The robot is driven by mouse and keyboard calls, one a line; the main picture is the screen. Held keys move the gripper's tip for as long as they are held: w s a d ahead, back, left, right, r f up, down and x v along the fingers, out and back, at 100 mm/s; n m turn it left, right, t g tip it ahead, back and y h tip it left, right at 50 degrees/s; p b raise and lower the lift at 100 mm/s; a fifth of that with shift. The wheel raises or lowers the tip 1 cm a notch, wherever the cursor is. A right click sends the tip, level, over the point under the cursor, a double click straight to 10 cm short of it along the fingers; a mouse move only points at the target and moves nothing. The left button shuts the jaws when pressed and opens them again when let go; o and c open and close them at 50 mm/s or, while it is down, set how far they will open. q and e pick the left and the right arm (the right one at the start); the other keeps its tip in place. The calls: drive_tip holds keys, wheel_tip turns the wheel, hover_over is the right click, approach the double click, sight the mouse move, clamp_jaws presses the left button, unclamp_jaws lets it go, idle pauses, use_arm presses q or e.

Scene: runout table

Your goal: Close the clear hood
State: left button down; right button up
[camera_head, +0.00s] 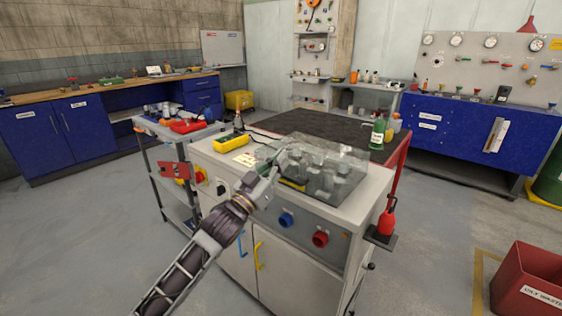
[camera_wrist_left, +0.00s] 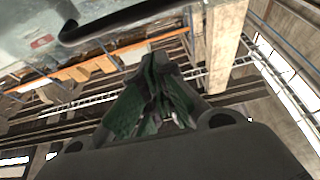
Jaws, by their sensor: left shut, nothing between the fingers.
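The clear hood (camera_head: 325,160) is a see-through box on top of the white cabinet (camera_head: 375,185), with pale, rounded objects visible through it. I cannot tell whether its front edge is fully down. My left gripper (camera_head: 272,160) is at the hood's left front corner, with its arm coming up from below. In the left wrist view its green-padded fingers (camera_wrist_left: 155,88) are together and empty. A dark curved handle bar (camera_wrist_left: 115,20) and a clear panel with a red label (camera_wrist_left: 42,42) show at upper left, apart from the fingertips. My right gripper is out of view.
A yellow meter (camera_head: 231,144) lies behind the gripper on the cabinet. A green bottle (camera_head: 377,135) stands right of the hood on the dark table (camera_head: 300,122).

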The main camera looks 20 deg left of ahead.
use_arm(q)
drive_tip(key=f+b, duration=0.1)
drive_tip(key=f, duration=0.1)
drive_tip(key=s+f+b, duration=0.1)
drive_tip(key=f+b, duration=0.1)
drive_tip(key=shift+s+a+f, duration=0.15)
drive_tip(key=shift+a+f, duration=0.05)
drive_tip(key=shift+f, duration=0.2)
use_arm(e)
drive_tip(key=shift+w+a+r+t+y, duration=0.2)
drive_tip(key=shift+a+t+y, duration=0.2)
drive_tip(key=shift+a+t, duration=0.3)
